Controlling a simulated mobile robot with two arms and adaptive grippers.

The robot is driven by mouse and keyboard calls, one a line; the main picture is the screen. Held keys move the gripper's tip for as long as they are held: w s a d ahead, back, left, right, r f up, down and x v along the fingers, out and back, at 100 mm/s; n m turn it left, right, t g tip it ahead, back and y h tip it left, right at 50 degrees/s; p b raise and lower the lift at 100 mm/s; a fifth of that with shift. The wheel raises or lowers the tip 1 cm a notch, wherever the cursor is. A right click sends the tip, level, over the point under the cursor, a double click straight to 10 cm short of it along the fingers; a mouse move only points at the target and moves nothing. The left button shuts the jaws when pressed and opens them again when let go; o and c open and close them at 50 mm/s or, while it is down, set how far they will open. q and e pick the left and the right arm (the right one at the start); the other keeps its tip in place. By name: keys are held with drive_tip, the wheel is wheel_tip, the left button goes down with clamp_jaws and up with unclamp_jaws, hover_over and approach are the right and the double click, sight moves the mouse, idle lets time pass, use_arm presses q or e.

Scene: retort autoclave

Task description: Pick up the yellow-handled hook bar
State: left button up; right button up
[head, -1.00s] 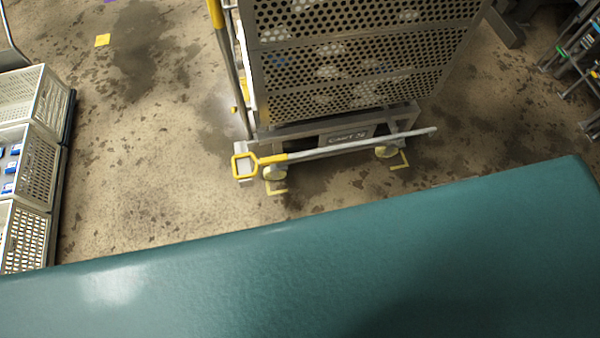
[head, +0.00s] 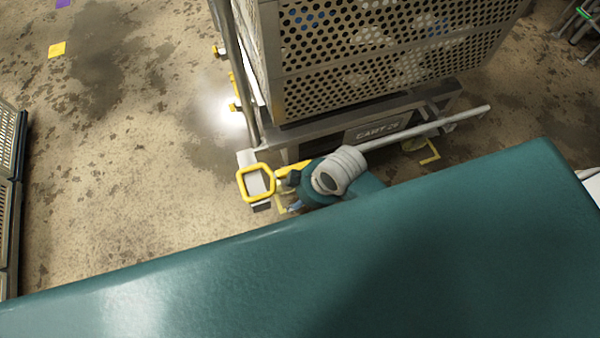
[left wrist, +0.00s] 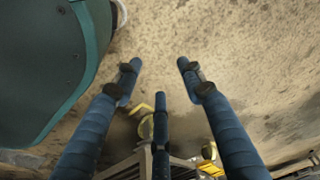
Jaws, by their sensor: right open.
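The hook bar has a yellow loop handle (head: 241,186) and a long grey shaft (head: 430,128). It lies across the low front of the cart in the head view, its handle at the left end. My right gripper (head: 288,188) is open beside the yellow neck, just right of the loop; its fingers are small and partly hidden by my wrist, so contact cannot be told. My wrist also hides the middle of the bar. My left gripper (left wrist: 158,78) shows in the left wrist view with its fingers spread and nothing between them, above the floor.
The cart (head: 400,60), with perforated metal sides and a label reading "CART", stands just behind the bar. Its upright pole (head: 233,70) rises at its left. A crate stack (head: 8,150) stands at the left edge. Stained floor (head: 120,180) between them is clear.

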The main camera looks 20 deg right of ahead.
drive_tip(key=w+a+r+n+g, duration=0.1)
drive_tip(key=w+a+r+n, duration=0.3)
drive_tip(key=r+n, duration=0.2)
drive_tip(key=r+n+g+h, duration=0.2)
drive_tip(key=n, duration=0.3)
hover_over(299, 163)
drive_tip(key=shift+s+f, duration=0.1)
drive_tip(key=shift+d+f, duration=0.2)
drive_tip(key=shift+f, duration=0.1)
wheel_tip(299, 163, down, 4)
drive_tip(key=shift+r+b, duration=0.1)
drive_tip(key=shift+b, duration=0.5)
drive_tip(key=shift+a+f, duration=0.1)
drive_tip(key=shift+f, duration=0.8)
wheel_tip(299, 163, down, 4)
drive_tip(key=shift+a+b, duration=0.1)
drive_tip(key=shift+b, duration=0.85)
drive_tip(key=shift+f, duration=0.2)
use_arm(q)
drive_tip(key=w+r, duration=0.3)
drive_tip(key=r, duration=0.8)
drive_tip(key=shift+w+d+t, duration=0.15)
drive_tip(key=shift+t, duration=0.15)
